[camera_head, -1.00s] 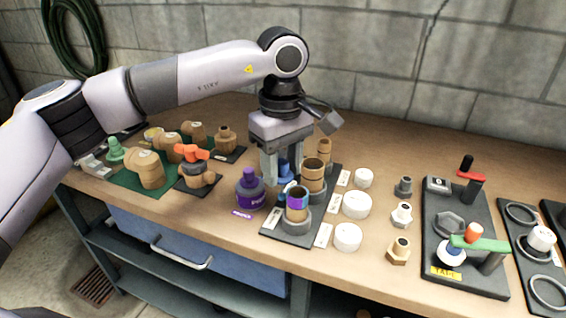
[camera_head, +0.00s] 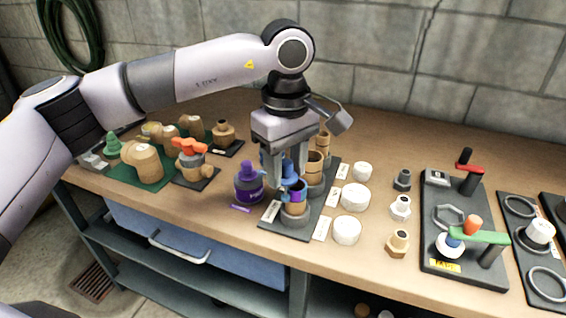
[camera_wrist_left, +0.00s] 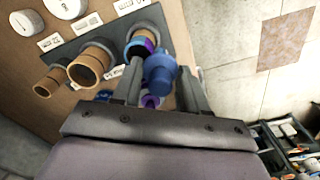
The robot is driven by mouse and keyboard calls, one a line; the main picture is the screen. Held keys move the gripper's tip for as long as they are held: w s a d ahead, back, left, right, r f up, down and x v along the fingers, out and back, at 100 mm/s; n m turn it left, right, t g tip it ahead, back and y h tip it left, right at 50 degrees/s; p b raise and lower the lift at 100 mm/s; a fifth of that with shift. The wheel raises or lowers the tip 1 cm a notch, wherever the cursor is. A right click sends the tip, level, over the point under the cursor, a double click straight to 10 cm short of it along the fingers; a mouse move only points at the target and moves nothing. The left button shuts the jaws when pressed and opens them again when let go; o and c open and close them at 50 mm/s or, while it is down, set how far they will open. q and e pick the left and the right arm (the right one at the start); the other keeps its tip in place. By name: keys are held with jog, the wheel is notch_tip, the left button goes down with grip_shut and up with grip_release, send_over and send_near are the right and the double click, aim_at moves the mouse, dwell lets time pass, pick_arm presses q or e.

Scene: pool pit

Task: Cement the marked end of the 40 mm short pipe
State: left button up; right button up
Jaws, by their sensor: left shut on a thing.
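A short tan pipe with a purple band on its upper end (camera_head: 297,194) stands upright in the front grey socket of a dark rack (camera_head: 270,229). It also shows in the wrist view (camera_wrist_left: 142,40). My left gripper (camera_head: 283,180) points down and is shut on a blue cap-like applicator (camera_head: 289,170), seen in the wrist view too (camera_wrist_left: 160,72). The applicator is at the purple end of the pipe, overlapping its rim; whether it touches is unclear. The fingers hide part of the pipe. My right gripper is not in view.
A purple primer bottle (camera_head: 248,185) stands close left of the rack. Two bare pipes (camera_head: 314,166) (camera_head: 323,141) stand behind in the rack. White caps (camera_head: 354,198), hex fittings (camera_head: 400,207) and a black tool board (camera_head: 460,265) lie right. Valves and fittings (camera_head: 190,160) lie left.

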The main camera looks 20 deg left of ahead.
pick_arm(q)
jog(key=shift+d, duration=0.2)
jog(key=shift+s+d, duration=0.1)
jog(key=shift+d, duration=0.55)
jog(key=shift+w+d, duration=0.25)
jog(key=shift+d, duration=0.25)
jog(key=shift+w+d, duration=0.2)
jog(key=shift+w+d, duration=0.2)
jog(key=shift+w+p, duration=0.1)
jog(key=shift+p, duration=0.2)
jog(key=shift+w+d+p, duration=0.25)
jog(key=shift+w+p, duration=0.1)
jog(key=shift+w, duration=0.55)
